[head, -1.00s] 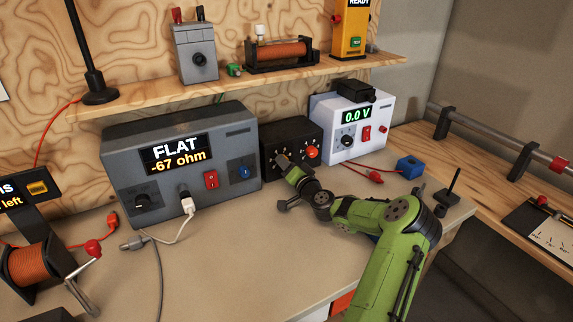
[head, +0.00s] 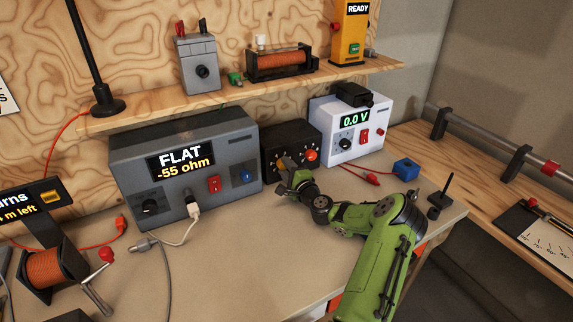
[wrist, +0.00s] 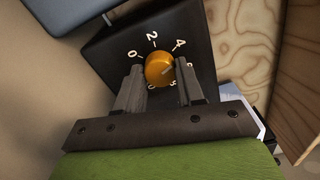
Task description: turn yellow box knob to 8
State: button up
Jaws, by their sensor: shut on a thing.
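The yellow-orange knob (wrist: 160,70) sits on the front of a black box (wrist: 110,45), inside a ring of white numbers. The 0, 2 and 4 are readable in the wrist view; the lower marks are partly hidden by my fingers. A pale pointer line on the knob runs to the right and slightly up, past the 4; its exact reading I cannot tell. My gripper (wrist: 161,88) is shut on the knob, one finger on each side. In the head view my gripper (head: 287,178) covers much of the left front of the black box (head: 290,137).
A grey meter (head: 230,140) reading FLAT, -55 ohm stands left of the black box. A white supply (head: 372,110) reading 0.0 V stands right of it. A red-orange knob or lamp (head: 311,155) is close to my gripper. A blue block (head: 406,169) lies to the right.

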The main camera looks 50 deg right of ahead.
jog(key=m+p, duration=0.3)
jog(key=m, duration=0.2)
jog(key=shift+m, duration=0.3)
jog(key=m+p, duration=0.2)
jog(key=m, duration=0.2)
jog(key=shift+p, duration=0.35)
jog(key=m+p, duration=0.2)
jog(key=m, duration=0.3)
jog(key=shift+m, duration=0.4)
jog(key=m+p, duration=0.2)
jog(key=m, duration=0.2)
jog(key=shift+f+m, duration=0.1)
jog(key=shift+m, duration=0.3)
jog(key=o, duration=1)
jog(key=shift+o, duration=0.2)
